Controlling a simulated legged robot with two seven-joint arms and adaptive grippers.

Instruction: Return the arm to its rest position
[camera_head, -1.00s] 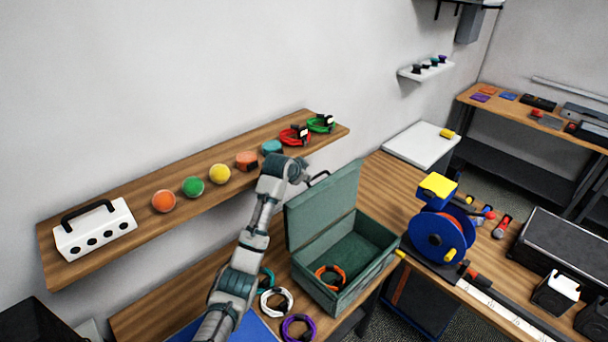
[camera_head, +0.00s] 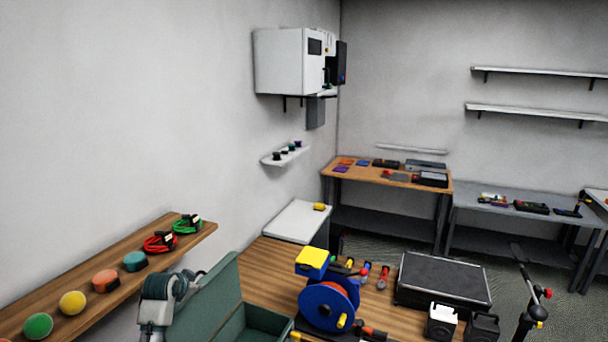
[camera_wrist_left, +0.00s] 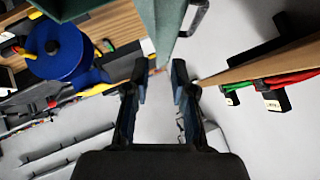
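My left arm (camera_head: 160,300) rises at the lower left of the head view, in front of the shelf and beside the green box's raised lid (camera_head: 214,298). Its gripper cannot be made out there. In the left wrist view my left gripper (camera_wrist_left: 160,78) has its two fingers apart with nothing seen held between them. The box lid (camera_wrist_left: 163,22) shows beyond the fingertips. A red cable (camera_head: 158,243) and a green cable (camera_head: 186,226) lie coiled on the wooden shelf. The box's inside is mostly cut off. My right gripper is not in view.
The wooden shelf (camera_head: 66,332) also holds several coloured round items. A blue reel (camera_head: 322,305) with a yellow top stands on the workbench right of the box. A black case (camera_head: 443,280) lies farther right. Side tables stand at the back.

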